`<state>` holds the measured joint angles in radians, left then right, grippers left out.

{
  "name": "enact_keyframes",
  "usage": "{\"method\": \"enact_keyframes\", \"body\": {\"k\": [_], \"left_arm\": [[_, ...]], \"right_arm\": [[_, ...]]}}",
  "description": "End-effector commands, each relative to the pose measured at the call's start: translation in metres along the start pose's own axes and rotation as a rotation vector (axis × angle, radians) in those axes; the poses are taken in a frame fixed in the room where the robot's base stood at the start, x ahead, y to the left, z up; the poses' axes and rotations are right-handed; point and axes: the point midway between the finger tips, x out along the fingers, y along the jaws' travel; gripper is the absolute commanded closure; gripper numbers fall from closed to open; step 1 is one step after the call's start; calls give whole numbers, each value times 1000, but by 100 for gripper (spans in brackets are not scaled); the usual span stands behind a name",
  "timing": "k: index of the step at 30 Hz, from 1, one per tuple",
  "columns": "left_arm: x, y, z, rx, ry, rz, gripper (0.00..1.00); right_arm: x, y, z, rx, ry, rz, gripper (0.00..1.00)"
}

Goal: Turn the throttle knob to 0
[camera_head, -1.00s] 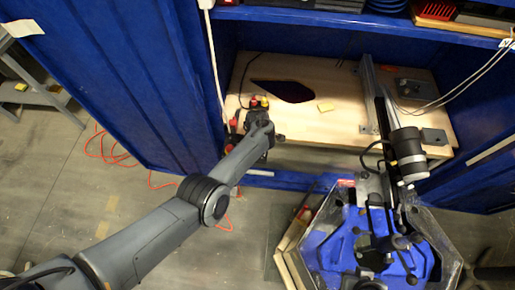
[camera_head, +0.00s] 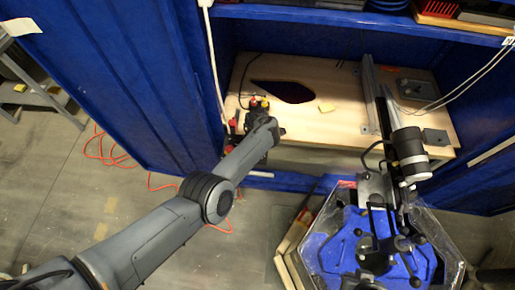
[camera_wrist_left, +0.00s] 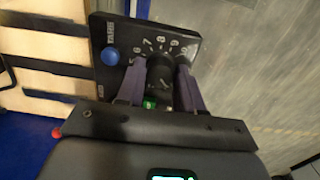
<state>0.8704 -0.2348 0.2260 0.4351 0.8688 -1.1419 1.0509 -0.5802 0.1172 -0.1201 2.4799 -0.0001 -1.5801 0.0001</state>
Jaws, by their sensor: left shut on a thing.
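In the left wrist view, the black throttle knob (camera_wrist_left: 159,72) sits on a dark dial panel (camera_wrist_left: 102,28) with white numbers; 6 to 10 can be read around it. My left gripper (camera_wrist_left: 160,82) has one purple-grey finger on each side of the knob and is shut on it. The knob's pointer mark is too dark to read. In the head view, my left gripper (camera_head: 262,128) is at the front left of the wooden bench; its own wrist hides the knob and the dial. My right gripper is not in view.
A blue button (camera_wrist_left: 110,56) is on the panel beside the knob. The wooden bench (camera_head: 330,120) stands in a blue cabinet (camera_head: 120,80). A tank with blue inside (camera_head: 345,245) and a thruster (camera_head: 410,155) over it are at the right.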

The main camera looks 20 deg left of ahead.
Motion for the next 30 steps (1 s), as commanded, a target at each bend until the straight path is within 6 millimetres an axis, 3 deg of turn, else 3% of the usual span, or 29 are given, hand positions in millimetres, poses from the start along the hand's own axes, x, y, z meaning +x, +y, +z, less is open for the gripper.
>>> {"method": "enact_keyframes", "body": {"k": [2, 3, 8, 20, 30], "left_arm": [[0, 0, 0, -2, 0, -1, 94], [0, 0, 0, -2, 0, -1, 62], [0, 0, 0, -1, 0, 0, 38], [-7, 0, 0, 1, 0, 1, 38], [-61, 0, 0, 0, -1, 1, 38]], "right_arm": [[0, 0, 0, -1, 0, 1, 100], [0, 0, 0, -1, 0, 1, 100], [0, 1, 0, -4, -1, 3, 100], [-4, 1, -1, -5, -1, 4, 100], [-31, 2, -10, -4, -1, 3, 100]]}}
